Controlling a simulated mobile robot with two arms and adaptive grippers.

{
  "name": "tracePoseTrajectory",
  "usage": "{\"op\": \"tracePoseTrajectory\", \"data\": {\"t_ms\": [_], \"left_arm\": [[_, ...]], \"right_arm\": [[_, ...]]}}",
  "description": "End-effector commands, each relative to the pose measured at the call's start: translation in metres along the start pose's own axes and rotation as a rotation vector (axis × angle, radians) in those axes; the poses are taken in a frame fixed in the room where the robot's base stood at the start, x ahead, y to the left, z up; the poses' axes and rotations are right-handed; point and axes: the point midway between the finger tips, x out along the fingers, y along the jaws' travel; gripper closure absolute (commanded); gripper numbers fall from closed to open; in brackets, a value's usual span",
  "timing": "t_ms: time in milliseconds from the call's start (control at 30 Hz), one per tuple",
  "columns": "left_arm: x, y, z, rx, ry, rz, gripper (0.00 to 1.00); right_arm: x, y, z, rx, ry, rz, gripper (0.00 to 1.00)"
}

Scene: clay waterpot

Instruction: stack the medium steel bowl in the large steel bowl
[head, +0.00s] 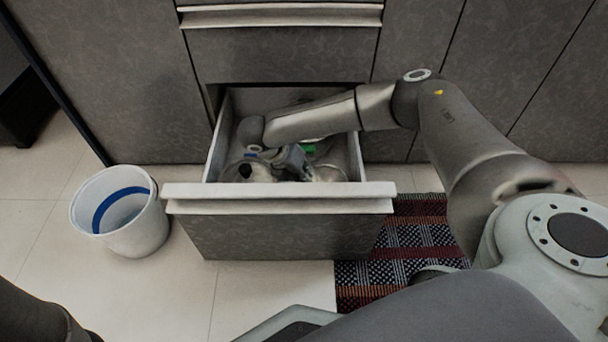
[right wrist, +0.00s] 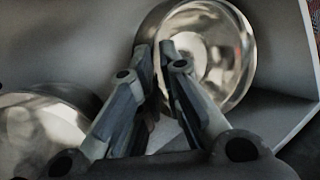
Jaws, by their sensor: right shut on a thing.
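My right gripper (head: 287,163) is down inside the open drawer, and its fingers are partly hidden by the wrist in the head view. In the right wrist view, the right gripper (right wrist: 163,50) is shut on the near rim of a shiny steel bowl (right wrist: 222,58), which looks like the medium one and is tilted. A second steel bowl (right wrist: 38,130), likely the large one, is at the left of that view, apart from the held bowl and partly cut off. In the head view a steel bowl (head: 328,173) shows behind the drawer front. My left gripper is out of view.
The drawer (head: 280,190) has raised walls around the bowls. A small green thing (head: 308,149) shows inside it. A white bucket with a blue stripe (head: 122,212) stands left of the drawer. A patterned rug (head: 400,262) lies at the right. Cabinet fronts rise behind.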

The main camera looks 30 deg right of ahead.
Motion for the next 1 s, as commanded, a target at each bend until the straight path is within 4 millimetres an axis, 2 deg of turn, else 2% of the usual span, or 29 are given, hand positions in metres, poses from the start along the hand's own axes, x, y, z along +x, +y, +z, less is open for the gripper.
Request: {"op": "tracePoseTrajectory", "data": {"t_ms": [500,533,667,1000], "left_arm": [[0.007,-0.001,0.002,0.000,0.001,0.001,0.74],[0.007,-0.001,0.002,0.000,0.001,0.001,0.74],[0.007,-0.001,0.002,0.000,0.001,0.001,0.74],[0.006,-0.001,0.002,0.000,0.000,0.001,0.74]], "right_arm": [[0.011,0.004,-0.004,0.000,0.000,-0.001,1.00],[0.011,0.004,-0.004,-0.001,0.000,0.000,0.89],[0.011,0.004,-0.004,-0.001,0.000,0.000,0.72],[0.010,0.004,-0.004,0.000,0.000,0.000,0.71]]}}
